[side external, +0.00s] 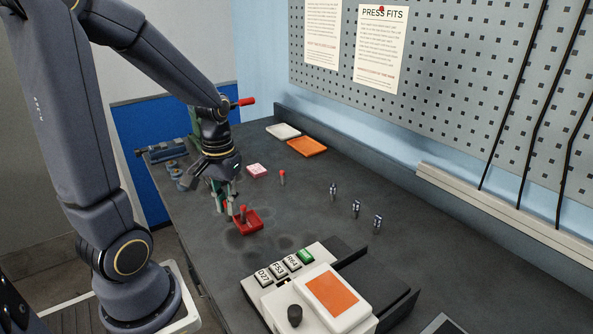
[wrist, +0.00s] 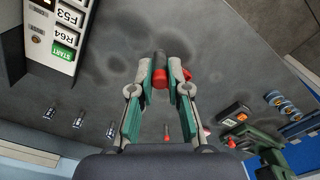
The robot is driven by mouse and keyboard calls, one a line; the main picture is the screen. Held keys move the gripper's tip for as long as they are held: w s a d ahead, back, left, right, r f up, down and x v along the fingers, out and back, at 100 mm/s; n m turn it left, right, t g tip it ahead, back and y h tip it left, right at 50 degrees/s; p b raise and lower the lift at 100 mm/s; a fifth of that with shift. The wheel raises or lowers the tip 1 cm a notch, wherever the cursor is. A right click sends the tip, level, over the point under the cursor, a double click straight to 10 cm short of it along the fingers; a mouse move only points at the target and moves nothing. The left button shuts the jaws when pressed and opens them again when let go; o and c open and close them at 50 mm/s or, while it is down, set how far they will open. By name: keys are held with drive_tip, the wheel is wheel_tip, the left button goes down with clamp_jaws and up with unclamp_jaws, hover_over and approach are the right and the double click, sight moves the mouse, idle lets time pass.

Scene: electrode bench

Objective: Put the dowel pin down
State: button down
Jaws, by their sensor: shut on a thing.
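My gripper (wrist: 160,76) is shut on the dowel pin (wrist: 159,62), a dark grey cylinder with a red end between the fingertips. In the side external view my gripper (side external: 228,206) is low over the bench, by a small red tray-like holder (side external: 254,226). A peg shape shows at that holder, but I cannot tell whether the pin touches it. Some red shows behind the right fingertip in the wrist view. Another red-topped pin (side external: 282,177) stands upright on the bench, and it also shows in the wrist view (wrist: 167,131).
Three small metallic posts (side external: 356,208) stand in a row to the right. A white control box (side external: 285,268) with labelled keys and a green START key is in front. A pink block (side external: 257,171), an orange tray (side external: 307,146) and a white tray (side external: 283,131) lie further back.

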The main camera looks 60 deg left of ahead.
drive_tip(key=s+d+r, duration=0.1)
drive_tip(key=s+r, duration=0.1)
drive_tip(key=s, duration=0.2)
drive_tip(key=m, duration=1.6)
approach(253, 224)
drive_tip(key=shift+s+d+f, duration=0.15)
drive_tip(key=shift+s+d, duration=0.05)
drive_tip(key=shift+s, duration=0.1)
drive_tip(key=shift+w+a+f, duration=0.1)
drive_tip(key=shift+w+f, duration=0.05)
drive_tip(key=shift+f, duration=0.05)
drive_tip(key=shift+w+a+f, duration=0.1)
drive_tip(key=shift+w+f, duration=0.05)
drive_tip(key=shift+f, duration=0.8)
drive_tip(key=shift+w+f, duration=0.1)
drive_tip(key=shift+f, duration=0.8)
drive_tip(key=shift+f, duration=0.15)
